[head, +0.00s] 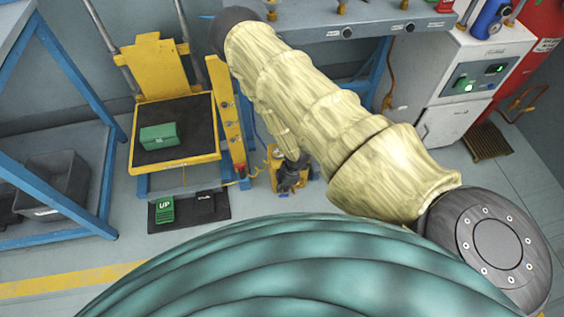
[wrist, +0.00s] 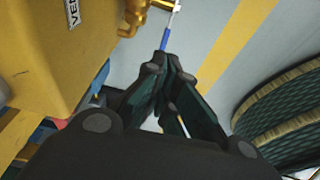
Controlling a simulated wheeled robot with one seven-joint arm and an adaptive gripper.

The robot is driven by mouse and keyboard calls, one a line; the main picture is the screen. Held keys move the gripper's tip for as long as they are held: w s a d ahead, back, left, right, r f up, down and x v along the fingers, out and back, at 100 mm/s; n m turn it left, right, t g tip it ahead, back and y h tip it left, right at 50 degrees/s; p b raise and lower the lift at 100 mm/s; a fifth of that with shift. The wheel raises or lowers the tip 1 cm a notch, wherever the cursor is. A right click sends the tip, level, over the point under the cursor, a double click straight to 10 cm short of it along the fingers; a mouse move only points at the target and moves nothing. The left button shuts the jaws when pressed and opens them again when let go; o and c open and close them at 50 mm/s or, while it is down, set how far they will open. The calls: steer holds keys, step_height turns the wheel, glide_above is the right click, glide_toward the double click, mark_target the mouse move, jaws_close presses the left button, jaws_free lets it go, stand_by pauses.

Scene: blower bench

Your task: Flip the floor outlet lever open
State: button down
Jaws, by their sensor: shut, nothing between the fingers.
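A thin lever with a blue grip (wrist: 165,38) and a bare metal shank shows at the top of the wrist view, beside a brass fitting (wrist: 132,16) on a yellow housing (wrist: 65,55). I take this to be the floor outlet lever. My gripper (wrist: 172,66) is shut and empty, its fingertips just below the blue grip in the picture. I cannot tell whether they touch it. In the head view my gripper (head: 291,178) is low by the floor, in front of a small yellow unit (head: 274,155).
A yellow lift platform (head: 188,165) with a green box (head: 158,136) stands to the left, with a pedal marked UP (head: 164,209) before it. A blue-legged bench (head: 375,75) and a white cabinet (head: 460,85) stand behind. A ribbed green round thing (wrist: 285,115) is at right in the wrist view.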

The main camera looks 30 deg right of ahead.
steer(key=p+v, duration=0.1)
steer(key=v, duration=0.9)
steer(key=shift+d+r+p, duration=0.2)
steer(key=shift+r+p, duration=0.1)
steer(key=shift+r, duration=0.05)
steer(key=shift+s, duration=0.15)
steer(key=s+a+r+m+h, duration=0.1)
steer(key=s+a+r+m, duration=0.2)
steer(key=s+m, duration=0.35)
steer(key=s+a+r+m+h+p, duration=0.1)
steer(key=s+a+r+m, duration=0.2)
steer(key=s, duration=0.6)
steer(key=s+a+r+m, duration=0.2)
steer(key=s+r+m, duration=0.1)
steer(key=s+m, duration=0.4)
step_height(320, 180, up, 17)
steer(key=n+p, duration=0.1)
steer(key=p, duration=1.6)
steer(key=shift+s+r+g, duration=0.15)
steer(key=shift+s+g, duration=0.15)
steer(key=shift+s, duration=0.1)
steer(key=shift+n, duration=0.25)
